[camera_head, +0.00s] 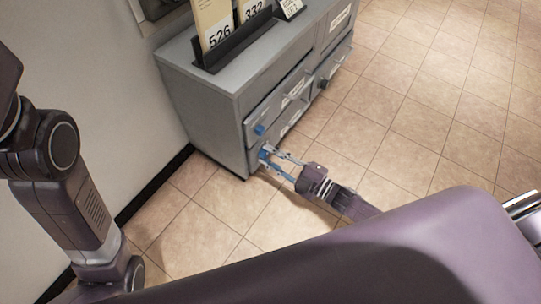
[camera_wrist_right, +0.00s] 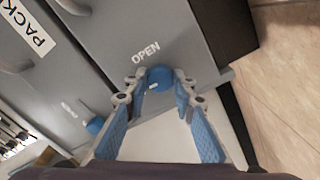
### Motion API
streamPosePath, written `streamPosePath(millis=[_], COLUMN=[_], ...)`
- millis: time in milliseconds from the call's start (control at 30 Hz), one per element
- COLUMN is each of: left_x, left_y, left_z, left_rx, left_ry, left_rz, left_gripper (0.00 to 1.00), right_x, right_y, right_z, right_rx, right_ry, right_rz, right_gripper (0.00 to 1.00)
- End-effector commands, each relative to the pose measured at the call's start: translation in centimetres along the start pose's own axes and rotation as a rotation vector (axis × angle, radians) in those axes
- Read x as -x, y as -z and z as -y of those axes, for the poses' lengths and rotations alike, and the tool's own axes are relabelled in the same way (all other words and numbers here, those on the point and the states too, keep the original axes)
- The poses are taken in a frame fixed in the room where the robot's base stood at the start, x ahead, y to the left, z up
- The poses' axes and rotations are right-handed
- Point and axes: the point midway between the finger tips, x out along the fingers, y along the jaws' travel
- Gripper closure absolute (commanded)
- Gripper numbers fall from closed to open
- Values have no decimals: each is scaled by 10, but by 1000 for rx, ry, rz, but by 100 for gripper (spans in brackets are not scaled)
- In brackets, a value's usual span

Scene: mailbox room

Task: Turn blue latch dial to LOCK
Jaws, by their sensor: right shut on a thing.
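The blue latch dial (camera_head: 264,154) is on the lower front of the grey cabinet, near its left corner. In the right wrist view the dial (camera_wrist_right: 160,78) has a small pale mark on its face, and the word OPEN (camera_wrist_right: 146,52) is printed beside it. My right gripper (camera_head: 272,157) reaches the dial from the right. Its blue-padded fingers (camera_wrist_right: 158,83) are closed around the dial's sides. No LOCK lettering is readable. My left arm (camera_head: 75,190) is at the left; its gripper is out of view.
A second blue dial (camera_head: 260,130) sits above, also seen in the wrist view (camera_wrist_right: 95,125). A black knob (camera_head: 323,84) is farther right. The grey cabinet (camera_head: 190,85) bears a dark rack (camera_head: 235,45) with numbered cards. The tiled floor (camera_head: 420,110) is open at right; a wall is at left.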

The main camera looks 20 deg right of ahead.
Motion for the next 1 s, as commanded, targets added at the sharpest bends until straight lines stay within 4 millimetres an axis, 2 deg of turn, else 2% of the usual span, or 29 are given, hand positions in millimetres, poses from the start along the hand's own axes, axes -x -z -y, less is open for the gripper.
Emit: streamPosePath(millis=[567, 600, 700, 733, 1000], left_x=[-1, -1, -2, -2, -2], left_y=[1, 1, 1, 1, 2], left_z=[0, 0, 0, 0, 0], left_rx=[0, 0, 0, 0, -1], left_ry=[-2, -2, -1, -1, 1], left_rz=[-6, -6, -6, -6, -10], left_gripper=[53, 53, 53, 53, 53], right_x=[0, 0, 0, 0, 1], right_y=[0, 0, 0, 0, 0], right_z=[1, 1, 1, 1, 0], right_rx=[29, 29, 29, 28, 27], right_ry=[2, 2, 1, 1, 1], right_rz=[0, 0, 0, 0, 0], right_gripper=[100, 72, 61, 58, 58])
